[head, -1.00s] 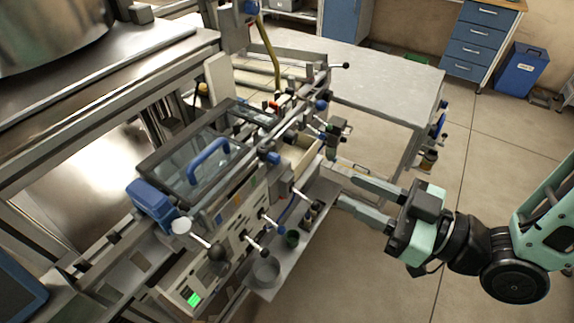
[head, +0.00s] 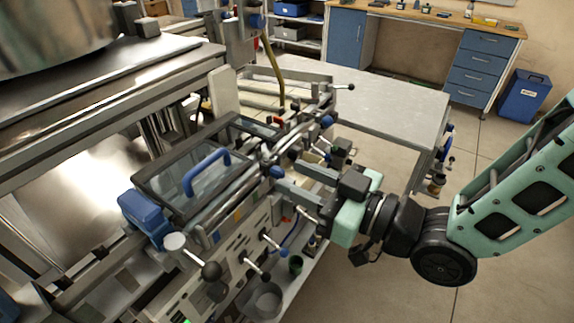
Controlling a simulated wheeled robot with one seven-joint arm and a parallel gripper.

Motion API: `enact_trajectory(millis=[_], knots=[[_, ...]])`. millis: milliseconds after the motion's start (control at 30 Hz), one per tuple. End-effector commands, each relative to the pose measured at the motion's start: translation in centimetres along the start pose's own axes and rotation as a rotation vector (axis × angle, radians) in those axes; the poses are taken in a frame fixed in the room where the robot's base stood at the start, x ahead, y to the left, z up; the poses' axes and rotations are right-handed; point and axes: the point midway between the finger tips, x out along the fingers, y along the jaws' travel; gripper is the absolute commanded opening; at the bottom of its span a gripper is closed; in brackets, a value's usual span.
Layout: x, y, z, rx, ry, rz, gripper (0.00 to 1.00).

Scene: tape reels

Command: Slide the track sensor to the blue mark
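My gripper (head: 287,172) reaches left over the machine's front rail. Its two grey fingers are spread apart, with their tips near a small blue-capped fitting (head: 277,171) on the rail. I cannot tell whether they touch it, or whether this fitting is the track sensor. A dark block with a knob (head: 341,150) stands behind the gripper and may also be a sensor. Small coloured marks show on the front edge below the glass lid; a blue one (head: 216,236) is toward the left, with an orange one (head: 237,215) to its right.
A glass lid with a blue handle (head: 206,168) and a blue box (head: 141,212) lie left of my gripper. Levers with round knobs (head: 211,270) stick out in front. A grey table (head: 370,97) stands behind. Open floor lies to the right.

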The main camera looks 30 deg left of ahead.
Motion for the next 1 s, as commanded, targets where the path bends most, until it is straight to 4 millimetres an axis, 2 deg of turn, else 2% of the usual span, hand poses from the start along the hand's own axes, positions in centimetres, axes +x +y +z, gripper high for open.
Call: enact_trajectory(millis=[100,200,567,600,700,867,1000], knots=[[1.6,0.0,-0.2,0.0,0.001,-0.002,0.36],[2.4,0.0,0.0,0.001,0.0,0.0,0.36],[2.8,0.0,0.1,-0.001,0.0,0.0,0.36],[2.8,0.0,0.1,-0.001,0.0,0.0,0.25],[2.8,0.0,0.1,-0.001,0.0,0.0,0.0],[2.8,0.0,0.1,-0.001,0.0,0.0,0.0],[2.8,-0.8,0.3,0.0,0.001,-0.002,0.0]])
